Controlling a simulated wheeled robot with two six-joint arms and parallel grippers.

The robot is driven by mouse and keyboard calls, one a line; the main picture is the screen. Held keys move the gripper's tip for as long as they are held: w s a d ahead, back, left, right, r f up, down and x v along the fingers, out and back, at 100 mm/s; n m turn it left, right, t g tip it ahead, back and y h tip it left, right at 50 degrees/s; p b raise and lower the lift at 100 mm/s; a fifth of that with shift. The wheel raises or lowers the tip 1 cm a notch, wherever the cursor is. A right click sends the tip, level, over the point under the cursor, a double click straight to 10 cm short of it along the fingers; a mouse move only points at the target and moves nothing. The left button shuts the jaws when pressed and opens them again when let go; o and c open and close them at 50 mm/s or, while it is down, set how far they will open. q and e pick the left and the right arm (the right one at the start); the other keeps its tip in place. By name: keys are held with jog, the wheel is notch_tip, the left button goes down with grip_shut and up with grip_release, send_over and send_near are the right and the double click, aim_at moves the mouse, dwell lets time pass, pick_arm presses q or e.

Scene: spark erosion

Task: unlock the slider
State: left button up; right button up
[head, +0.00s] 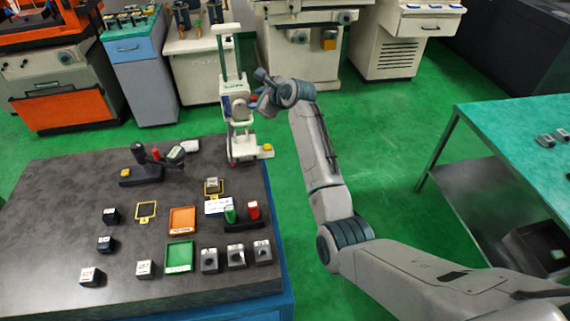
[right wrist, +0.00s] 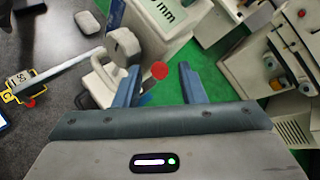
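A white height gauge (head: 226,65) with a tall frame stands upright at the table's back right corner. Its slider (head: 238,106) sits low on the frame and has a small red knob (head: 254,98) on its right side. My right gripper (head: 263,98) is beside the slider at knob height. In the right wrist view, its two blue fingers (right wrist: 158,76) are apart, with the round red knob (right wrist: 159,70) showing between their tips. I cannot tell whether a finger touches it. White parts of the gauge (right wrist: 98,88) show left of the fingers. My left gripper is out of view.
The dark table (head: 60,210) carries an orange tray (head: 182,220), a green tray (head: 179,257), several small blocks and a black stand (head: 140,174). Machines line the back. A green-topped table (head: 510,130) stands right; green floor lies between.

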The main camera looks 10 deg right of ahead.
jog(key=s+d+f+n+t+y+b, duration=0.1)
jog(key=s+d+f+t+b, duration=0.15)
jog(key=s+b, duration=0.5)
jog(key=s+d+f+n+t+y+b, duration=0.1)
jog(key=s+d+n+t+b, duration=0.2)
jog(key=b, duration=0.8)
jog(key=d+f+n+g+h, duration=0.1)
jog(key=f+h, duration=0.1)
jog(key=f, duration=1.2)
jog(key=s+d+f+n+g+h+b, duration=0.1)
jog(key=d+f+g+h, duration=0.1)
jog(key=f, duration=1.3)
jog(key=shift+d+f, duration=0.2)
jog(key=shift+f, duration=0.1)
jog(key=shift+s, duration=0.1)
